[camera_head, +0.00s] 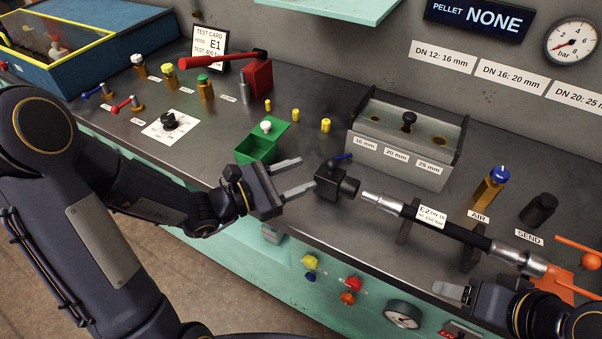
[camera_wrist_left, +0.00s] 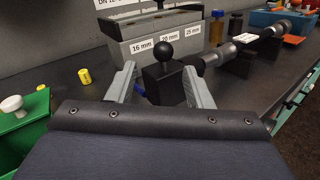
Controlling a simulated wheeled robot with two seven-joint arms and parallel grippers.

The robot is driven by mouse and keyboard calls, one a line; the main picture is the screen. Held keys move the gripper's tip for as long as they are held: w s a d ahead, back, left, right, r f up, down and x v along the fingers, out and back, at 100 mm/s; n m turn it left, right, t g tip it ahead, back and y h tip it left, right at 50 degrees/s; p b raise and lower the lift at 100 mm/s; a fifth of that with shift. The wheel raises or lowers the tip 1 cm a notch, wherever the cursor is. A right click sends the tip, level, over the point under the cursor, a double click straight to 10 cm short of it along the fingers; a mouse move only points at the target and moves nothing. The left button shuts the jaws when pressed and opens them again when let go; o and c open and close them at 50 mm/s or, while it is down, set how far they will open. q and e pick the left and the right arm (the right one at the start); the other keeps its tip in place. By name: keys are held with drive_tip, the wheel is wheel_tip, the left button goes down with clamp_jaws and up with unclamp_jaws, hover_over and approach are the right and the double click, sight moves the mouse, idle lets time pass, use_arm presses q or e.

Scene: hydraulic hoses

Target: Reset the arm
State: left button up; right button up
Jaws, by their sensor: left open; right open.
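My left gripper (camera_head: 292,178) is open with nothing between its fingers. It is over the bench front edge, just left of a black block with a blue lever (camera_head: 332,180). In the left wrist view the black block, topped by a ball knob (camera_wrist_left: 165,82), shows beyond and between the fingertips (camera_wrist_left: 165,90); I cannot tell whether they touch it. My right gripper (camera_head: 452,292) is at the lower right, open, partly cut off by the frame. Near it a hose labelled E2 (camera_head: 455,232) lies across black supports, with metal end fittings.
A green bin (camera_head: 262,146) stands behind my left gripper. A grey rack (camera_head: 398,180) marked 16, 20 and 25 mm stands behind the hose. A brass AIR post (camera_head: 487,190) and black SEND post (camera_head: 538,210) stand right. A red-levered device (camera_head: 257,78) is further back.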

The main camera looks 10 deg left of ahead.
use_arm(q)
drive_tip(key=s+d+r+m+g+y, duration=0.15)
drive_tip(key=s+m+g, duration=0.25)
drive_tip(key=s+m, duration=0.4)
drive_tip(key=s+a+r+m+g+y, duration=0.1)
drive_tip(key=s+r+m+g, duration=0.25)
drive_tip(key=s+m, duration=0.4)
drive_tip(key=s+a+f+m+t+y+p, duration=0.1)
drive_tip(key=s+a+m+y, duration=0.3)
drive_tip(key=a, duration=0.7)
drive_tip(key=f+m+t+y, duration=0.1)
drive_tip(key=m+y, duration=0.1)
drive_tip(key=y, duration=0.2)
drive_tip(key=shift+s+f, duration=0.2)
drive_tip(key=shift+f, duration=0.15)
drive_tip(key=shift+d, duration=0.1)
